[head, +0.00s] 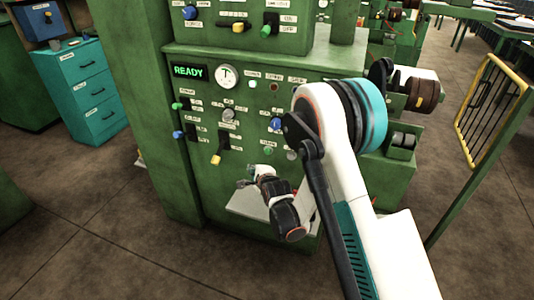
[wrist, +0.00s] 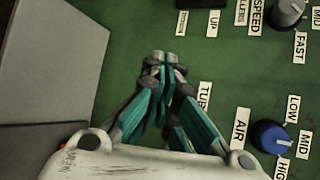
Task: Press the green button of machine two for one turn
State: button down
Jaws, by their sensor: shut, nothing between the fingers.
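The green machine (head: 190,140) fills the middle of the head view, with a lit READY display (head: 188,72) and a round gauge (head: 228,76). No machine number is readable. My gripper (head: 246,183) is in front of the lower panel, left of that button. In the wrist view my gripper (wrist: 164,60) is shut and empty, its fingertips over the green panel. A label starting "TU" (wrist: 204,96) is partly hidden by the fingers; no green button shows there.
A blue knob (wrist: 269,137) by an AIR label and a grey knob (wrist: 287,12) by a SPEED label are at the right. A grey ledge (head: 245,205) sticks out below my gripper. A yellow-railed gate (head: 490,105) stands right; teal drawers (head: 85,90) left.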

aim_at(268, 151)
jog(key=w+d, duration=0.2)
jog(key=w, duration=0.5)
jog(key=shift+d, duration=0.3)
dwell(1.2)
jog(key=shift+w+d, duration=0.1)
jog(key=shift+w, duration=0.25)
